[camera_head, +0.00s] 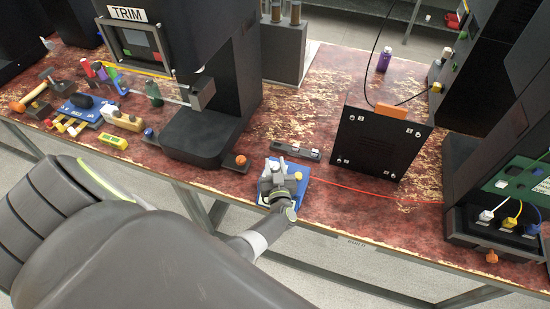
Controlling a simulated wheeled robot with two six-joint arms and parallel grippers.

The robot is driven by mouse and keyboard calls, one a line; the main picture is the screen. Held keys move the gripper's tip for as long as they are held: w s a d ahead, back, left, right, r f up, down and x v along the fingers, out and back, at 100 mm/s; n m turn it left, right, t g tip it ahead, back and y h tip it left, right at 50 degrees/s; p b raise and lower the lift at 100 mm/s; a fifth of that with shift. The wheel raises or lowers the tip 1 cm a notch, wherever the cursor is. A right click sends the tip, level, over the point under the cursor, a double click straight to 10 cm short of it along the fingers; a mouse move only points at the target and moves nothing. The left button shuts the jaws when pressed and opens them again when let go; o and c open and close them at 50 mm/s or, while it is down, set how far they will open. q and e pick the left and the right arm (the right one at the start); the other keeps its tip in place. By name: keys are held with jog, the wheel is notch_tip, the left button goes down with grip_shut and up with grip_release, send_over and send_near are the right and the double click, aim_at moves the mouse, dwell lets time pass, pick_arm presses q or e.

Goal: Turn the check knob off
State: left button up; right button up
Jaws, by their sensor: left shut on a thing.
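A small blue unit (300,197) sits at the table's front edge, with light grey upright parts (269,167) on it. My left gripper (281,183) reaches over this unit from the front and is shut on a small part there, seemingly a knob. The fingers hide most of that part, so its angle and any marking cannot be read. An orange knob (241,160) sits on the foot of the black TRIM machine (212,140), left of my gripper and apart from it. My right gripper is not in view.
A thin red cable (370,193) runs right from the blue unit. Behind stand a small dark bar (295,152) and a black panel (378,142). Blue trays and tools (87,107) crowd the left. A black cabinet with coloured plugs (507,223) stands right.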

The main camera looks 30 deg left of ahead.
pick_arm(q)
jog(key=shift+s+d+f, duration=0.15)
jog(key=shift+s+f, duration=0.15)
jog(key=shift+f, duration=0.1)
jog(key=o, duration=0.9)
jog(key=shift+r, duration=0.25)
jog(key=shift+w, duration=0.1)
